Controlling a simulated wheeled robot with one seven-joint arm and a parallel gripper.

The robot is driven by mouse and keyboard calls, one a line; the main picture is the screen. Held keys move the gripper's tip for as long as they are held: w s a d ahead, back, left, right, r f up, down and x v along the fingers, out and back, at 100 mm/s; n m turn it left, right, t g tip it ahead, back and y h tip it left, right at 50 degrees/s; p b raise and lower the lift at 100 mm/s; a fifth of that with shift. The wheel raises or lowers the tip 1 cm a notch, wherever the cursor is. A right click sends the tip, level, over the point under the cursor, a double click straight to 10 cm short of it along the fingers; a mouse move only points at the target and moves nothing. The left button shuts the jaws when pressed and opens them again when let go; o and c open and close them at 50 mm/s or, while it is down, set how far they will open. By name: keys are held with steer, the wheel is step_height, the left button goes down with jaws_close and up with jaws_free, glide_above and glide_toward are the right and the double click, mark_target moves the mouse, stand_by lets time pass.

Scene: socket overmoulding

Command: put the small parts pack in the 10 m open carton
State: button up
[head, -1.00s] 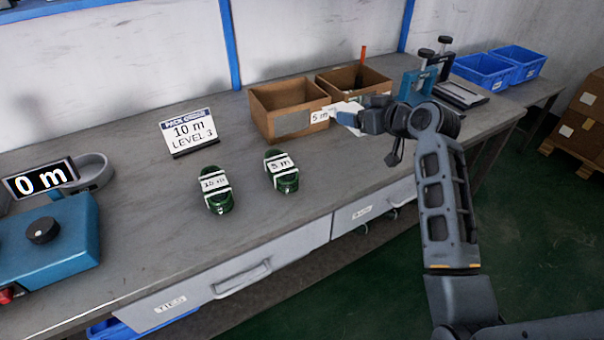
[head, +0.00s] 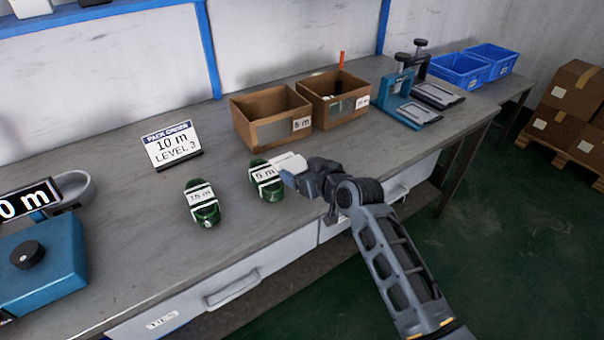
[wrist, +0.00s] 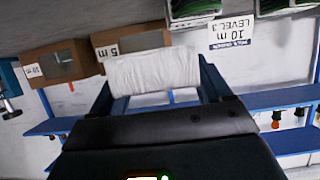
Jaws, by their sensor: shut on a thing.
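My gripper (head: 300,172) is shut on the small parts pack (head: 289,162), a white pouch. The pack also shows in the wrist view (wrist: 152,71), between the two blue fingers. My gripper holds it in front of the cartons, near the 5 m coil in the head view. The 10 m open carton (head: 318,104) is the right one of two brown cartons, with a label at its front right. An orange-tipped tool and a dark item stick up in it. In the wrist view this carton (wrist: 60,65) is at the left, upside down.
The 5 m carton (head: 250,134) stands left of the 10 m one. Green coils marked 15 m (head: 202,204) and 5 m (head: 266,181) lie in front. A blue clamp fixture (head: 402,100) stands to the right. The order sign (head: 172,146) reads 10 m, level 3.

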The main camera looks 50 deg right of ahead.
steer(key=shift+f, duration=0.85)
steer(key=shift+f+b, duration=0.35)
steer(key=shift+f, duration=0.05)
steer(key=shift+f, duration=0.25)
steer(key=o, duration=1.1)
